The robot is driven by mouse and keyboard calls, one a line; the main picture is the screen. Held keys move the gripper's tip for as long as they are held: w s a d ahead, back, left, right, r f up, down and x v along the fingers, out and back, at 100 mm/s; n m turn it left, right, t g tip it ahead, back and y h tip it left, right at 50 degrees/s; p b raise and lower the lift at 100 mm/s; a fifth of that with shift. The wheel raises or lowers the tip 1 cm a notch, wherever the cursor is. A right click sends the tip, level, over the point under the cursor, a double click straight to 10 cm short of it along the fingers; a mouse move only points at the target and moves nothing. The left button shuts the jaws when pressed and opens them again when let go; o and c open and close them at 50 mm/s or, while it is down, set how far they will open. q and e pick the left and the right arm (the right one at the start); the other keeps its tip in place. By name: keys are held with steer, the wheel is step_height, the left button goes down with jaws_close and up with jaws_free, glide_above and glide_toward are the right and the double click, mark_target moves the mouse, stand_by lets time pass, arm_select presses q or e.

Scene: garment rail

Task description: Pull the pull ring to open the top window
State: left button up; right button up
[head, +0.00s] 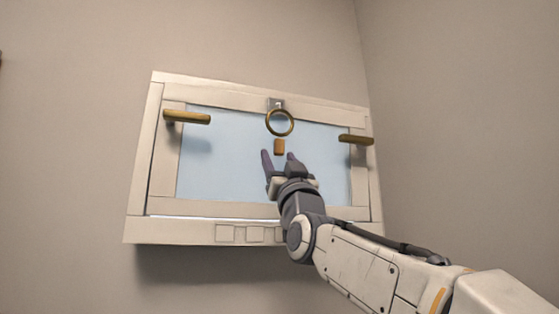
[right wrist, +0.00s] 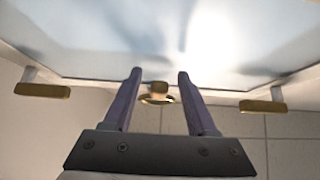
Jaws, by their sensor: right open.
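The top window (head: 235,150) has a cream frame and a pale blue pane, and is set high on the wall. It looks shut. The brass pull ring (head: 269,129) hangs from a small grey bracket at the top middle of the frame. My right gripper (head: 278,157) is open and empty, just below the ring, with its fingers pointing up. In the right wrist view the ring (right wrist: 157,100) shows edge-on between and beyond the two open fingers (right wrist: 159,75), and the fingers do not hold it. My left gripper is not in view.
A brass handle (head: 187,117) sticks out at the upper left of the window frame, and another (head: 356,139) at the upper right. Small square panels (head: 255,235) line the lower ledge. A wall corner stands close on the right.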

steer(key=b+v, duration=0.8)
steer(key=v, duration=0.2)
steer(key=shift+f, duration=0.2)
steer(key=shift+s, duration=0.1)
